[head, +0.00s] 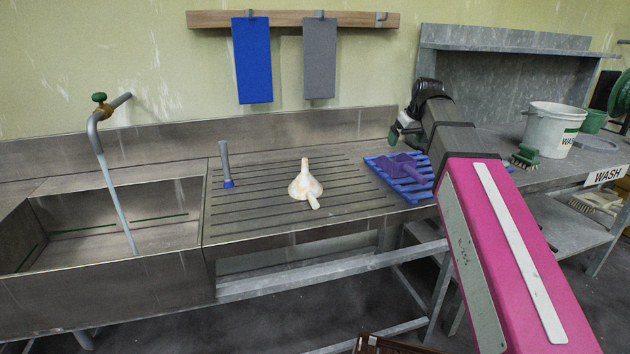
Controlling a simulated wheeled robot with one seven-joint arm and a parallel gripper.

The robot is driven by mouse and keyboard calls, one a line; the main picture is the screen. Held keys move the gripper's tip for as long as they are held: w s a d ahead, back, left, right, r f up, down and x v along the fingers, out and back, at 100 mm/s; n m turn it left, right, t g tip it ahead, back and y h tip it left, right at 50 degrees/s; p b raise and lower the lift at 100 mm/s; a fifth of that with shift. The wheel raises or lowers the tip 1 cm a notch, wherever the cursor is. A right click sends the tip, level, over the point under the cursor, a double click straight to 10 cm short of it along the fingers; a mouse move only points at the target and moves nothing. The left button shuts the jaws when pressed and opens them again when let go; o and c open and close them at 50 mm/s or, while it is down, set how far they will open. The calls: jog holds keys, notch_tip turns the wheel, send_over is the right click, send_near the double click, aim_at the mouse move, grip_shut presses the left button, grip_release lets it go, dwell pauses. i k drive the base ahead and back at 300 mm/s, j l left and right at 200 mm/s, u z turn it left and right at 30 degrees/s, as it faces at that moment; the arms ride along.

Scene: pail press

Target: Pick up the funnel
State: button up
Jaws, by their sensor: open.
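The funnel (304,184) is cream-white. It stands wide end down on the grooved steel drainboard (250,215), with its spout pointing up and a handle reaching toward the front right. My gripper (397,131) is at the end of my arm, to the right of the funnel and above the back of the drainboard, well apart from the funnel. It is open; its fingers are small in this view and partly hidden by my wrist. No object shows between them.
A blue rack (420,190) with a purple cloth (402,167) lies right of the funnel. A grey upright tool with a blue base (227,170) stands left. Further left, a tap (97,135) runs into the sink (150,205). A white pail (550,132) and green brush (524,156) stand right.

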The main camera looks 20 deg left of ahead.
aim_at(305, 186)
jog(key=k+j+z, duration=0.25)
jog(key=k+j, duration=0.3)
jog(key=k+j+z, duration=0.25)
jog(key=k+j, duration=0.2)
jog(key=k, duration=0.15)
